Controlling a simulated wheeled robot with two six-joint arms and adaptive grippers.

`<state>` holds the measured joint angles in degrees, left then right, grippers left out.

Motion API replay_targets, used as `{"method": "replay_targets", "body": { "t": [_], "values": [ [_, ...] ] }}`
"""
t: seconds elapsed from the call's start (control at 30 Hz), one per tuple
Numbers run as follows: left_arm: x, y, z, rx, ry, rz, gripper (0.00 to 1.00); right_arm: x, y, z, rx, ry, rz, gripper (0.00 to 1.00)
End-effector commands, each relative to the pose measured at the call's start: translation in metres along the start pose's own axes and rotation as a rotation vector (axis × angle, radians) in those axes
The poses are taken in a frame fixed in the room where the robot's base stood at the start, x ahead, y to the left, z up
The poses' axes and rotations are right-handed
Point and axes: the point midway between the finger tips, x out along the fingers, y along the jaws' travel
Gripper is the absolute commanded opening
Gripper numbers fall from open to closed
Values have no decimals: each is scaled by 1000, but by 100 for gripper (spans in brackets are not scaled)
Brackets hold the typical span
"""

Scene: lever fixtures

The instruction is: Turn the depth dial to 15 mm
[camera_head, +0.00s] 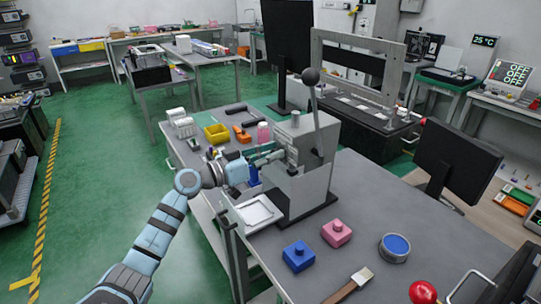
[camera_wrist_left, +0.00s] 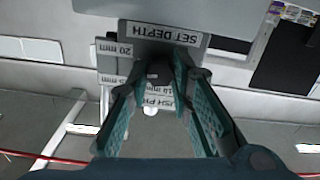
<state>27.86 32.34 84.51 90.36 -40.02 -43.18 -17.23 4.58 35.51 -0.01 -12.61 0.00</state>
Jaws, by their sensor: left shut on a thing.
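The lever fixture (camera_head: 300,180) is a grey box with an upright lever, topped by a black ball (camera_head: 310,77), on the workbench. My left gripper (camera_head: 272,158) reaches its left side. In the left wrist view, my left gripper (camera_wrist_left: 168,68) is shut on the dark depth dial (camera_wrist_left: 158,72), mostly hidden between the green fingers. A "SET DEPTH" plate (camera_wrist_left: 165,34) appears upside down beside it. A "20 mm" label (camera_wrist_left: 115,50) shows at the left, with partly covered labels below it. Which mark the dial points at cannot be told. My right gripper is not in view.
Blue (camera_head: 298,256) and pink (camera_head: 336,233) blocks, a blue-topped round tin (camera_head: 394,247) and a brush (camera_head: 350,284) lie to the right. A yellow bin (camera_head: 217,134) stands behind the gripper.

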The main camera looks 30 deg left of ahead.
Motion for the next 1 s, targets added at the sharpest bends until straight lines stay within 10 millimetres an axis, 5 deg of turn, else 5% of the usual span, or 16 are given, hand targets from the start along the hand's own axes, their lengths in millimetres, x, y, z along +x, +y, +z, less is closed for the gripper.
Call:
{"method": "replay_targets", "body": {
  "t": [0.6, 1.0],
  "values": [
    [0, -1, 2, -486, -4, 0, 0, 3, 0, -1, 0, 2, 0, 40],
    [0, -1, 3, -622, -5, 0, 0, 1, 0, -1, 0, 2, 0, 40]
  ]
}}
